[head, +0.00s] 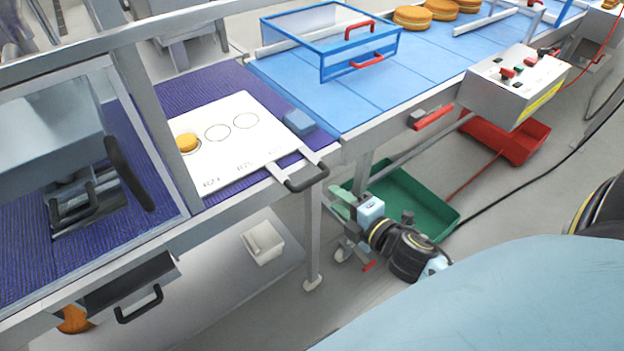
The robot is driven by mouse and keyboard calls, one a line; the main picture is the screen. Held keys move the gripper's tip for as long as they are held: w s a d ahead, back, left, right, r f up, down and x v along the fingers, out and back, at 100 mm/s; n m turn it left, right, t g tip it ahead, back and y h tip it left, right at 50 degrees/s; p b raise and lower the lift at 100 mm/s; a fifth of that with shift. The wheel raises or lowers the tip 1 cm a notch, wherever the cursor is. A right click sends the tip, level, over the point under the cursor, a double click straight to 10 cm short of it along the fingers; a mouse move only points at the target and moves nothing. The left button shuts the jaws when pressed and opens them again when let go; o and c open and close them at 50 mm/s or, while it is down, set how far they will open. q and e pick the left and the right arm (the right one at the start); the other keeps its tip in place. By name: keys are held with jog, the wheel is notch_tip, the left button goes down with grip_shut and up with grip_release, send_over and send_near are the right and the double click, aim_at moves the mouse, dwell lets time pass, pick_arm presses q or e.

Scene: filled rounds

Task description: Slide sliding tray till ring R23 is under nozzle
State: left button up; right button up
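The white sliding tray (235,155) lies on the purple belt, its left end by the frame post. Ring outlines show on it, two of them empty. An orange-brown round (188,142) sits near its left edge. Printed labels run along its front edge, too small to read surely; I cannot pick out R23. A black-gripped tray handle (305,180) juts over the front rail. My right gripper (340,197) is just below and right of the handle, apparently apart from it; its finger opening is unclear. No nozzle tip shows clearly around the grey machine (50,140) at left. My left gripper is not in view.
A blue-framed clear guard (335,45) stands on the blue belt (400,75), with several rounds behind it. A control box (515,85) is at right. A green bin (415,200) and a red bin (510,142) are below. A blue block (299,122) sits beside the tray.

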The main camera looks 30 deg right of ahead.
aim_at(314, 183)
jog(key=x, duration=1)
jog(key=shift+w+a, duration=0.1)
jog(key=shift+w, duration=0.1)
jog(key=shift+f, duration=0.1)
grip_shut()
